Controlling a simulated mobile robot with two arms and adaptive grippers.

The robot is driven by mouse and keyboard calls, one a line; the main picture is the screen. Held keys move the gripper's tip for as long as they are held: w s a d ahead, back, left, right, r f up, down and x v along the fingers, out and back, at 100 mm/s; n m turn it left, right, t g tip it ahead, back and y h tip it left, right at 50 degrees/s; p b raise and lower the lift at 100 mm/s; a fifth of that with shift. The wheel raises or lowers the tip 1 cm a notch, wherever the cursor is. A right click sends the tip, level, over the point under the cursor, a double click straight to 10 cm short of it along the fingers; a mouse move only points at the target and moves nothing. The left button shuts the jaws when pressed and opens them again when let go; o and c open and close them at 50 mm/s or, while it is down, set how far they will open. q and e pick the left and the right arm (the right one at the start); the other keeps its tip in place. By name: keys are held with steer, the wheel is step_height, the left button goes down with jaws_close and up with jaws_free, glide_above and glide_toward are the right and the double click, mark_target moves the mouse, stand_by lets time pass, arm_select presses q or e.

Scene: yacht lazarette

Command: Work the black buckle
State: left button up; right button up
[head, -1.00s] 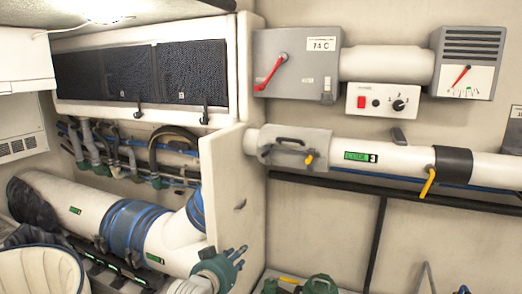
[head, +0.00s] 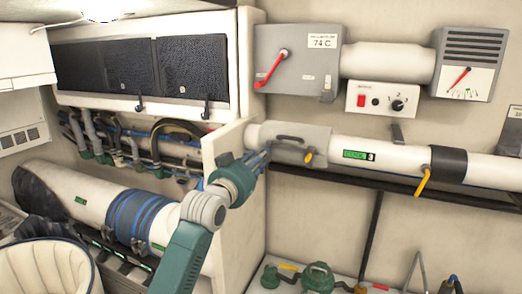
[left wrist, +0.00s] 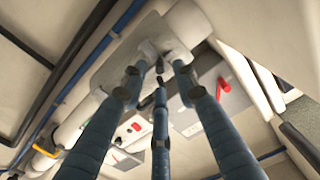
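A black curved handle (head: 290,138), the likeliest black buckle, sits on top of a grey clamp (head: 318,146) around the white pipe. A yellow lever (head: 309,158) hangs from the clamp. My left gripper (head: 262,158) is at the clamp's left end, just beyond the edge of the cream partition. In the left wrist view its blue-grey fingers are spread apart, with nothing held between them. A small dark piece (left wrist: 158,63) shows between the fingertips, in front of the grey clamp (left wrist: 118,62); I cannot tell whether a finger touches it. My right gripper is not in view.
The cream partition (head: 222,150) stands close beside my left gripper. Above are a grey box with a red lever (head: 271,68) and a switch panel (head: 382,100). A black band (head: 452,164) with another yellow lever is further right. Green fittings (head: 318,274) stand below.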

arm_select(q)
steer(key=shift+p+x, duration=0.3)
steer(key=shift+x, duration=0.9)
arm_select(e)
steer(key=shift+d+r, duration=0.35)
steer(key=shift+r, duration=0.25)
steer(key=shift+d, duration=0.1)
arm_select(q)
jaws_close()
steer(key=shift+f, duration=0.15)
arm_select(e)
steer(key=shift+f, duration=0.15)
